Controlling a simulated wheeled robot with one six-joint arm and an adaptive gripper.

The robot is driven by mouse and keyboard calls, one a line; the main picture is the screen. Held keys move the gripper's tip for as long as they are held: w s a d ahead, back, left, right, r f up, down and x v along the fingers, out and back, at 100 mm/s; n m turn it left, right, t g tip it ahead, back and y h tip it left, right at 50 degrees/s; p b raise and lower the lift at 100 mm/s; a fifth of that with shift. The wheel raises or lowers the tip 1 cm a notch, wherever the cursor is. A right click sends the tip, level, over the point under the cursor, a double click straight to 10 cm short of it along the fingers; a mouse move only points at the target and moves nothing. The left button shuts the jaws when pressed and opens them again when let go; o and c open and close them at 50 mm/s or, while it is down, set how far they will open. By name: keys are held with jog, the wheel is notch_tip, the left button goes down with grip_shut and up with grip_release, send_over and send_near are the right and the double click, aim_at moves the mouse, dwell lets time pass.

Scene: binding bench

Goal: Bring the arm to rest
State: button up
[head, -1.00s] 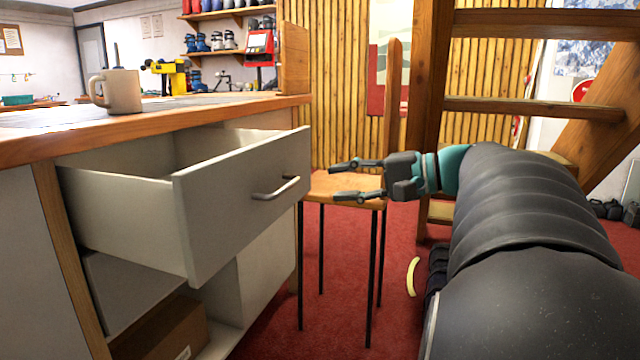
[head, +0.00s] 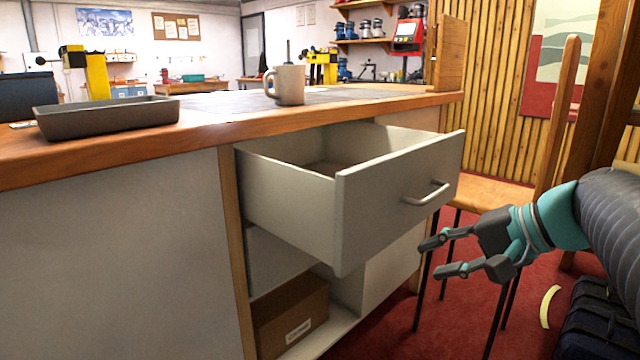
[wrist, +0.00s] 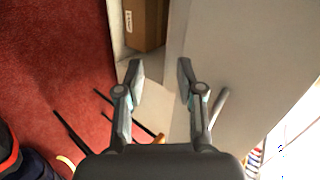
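My gripper (head: 437,258) is open and empty at the right of the head view. It is in front of and to the right of the pulled-out drawer (head: 390,195), below the drawer's handle (head: 427,194), and apart from it. In the wrist view my gripper (wrist: 158,75) has its two fingers spread with nothing between them. The drawer front and handle (wrist: 218,108) show at the right there. The drawer stands open under the bench top, and the part of its inside that shows looks empty.
On the bench (head: 220,125) stand a mug (head: 290,86) and a grey tray (head: 105,117). A cardboard box (head: 290,318) lies in the open shelf below. A wooden chair (head: 490,192) stands behind my gripper. A dark case (head: 590,325) lies on the red floor at lower right.

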jog(key=s+a+f+n+h+p, duration=0.1)
jog(key=s+f+n+h+p, duration=0.1)
jog(key=s, duration=0.4)
jog(key=s+a+f+n+g+h+p, duration=0.1)
jog(key=s+a+f+n+h+p, duration=0.1)
jog(key=s+f+n+h, duration=0.3)
notch_tip(320, 180, down, 2)
jog(key=shift+s+a+n+h+p, duration=0.3)
jog(key=shift+s+h+p, duration=0.4)
jog(key=shift+s, duration=0.4)
jog(key=shift+d, duration=0.1)
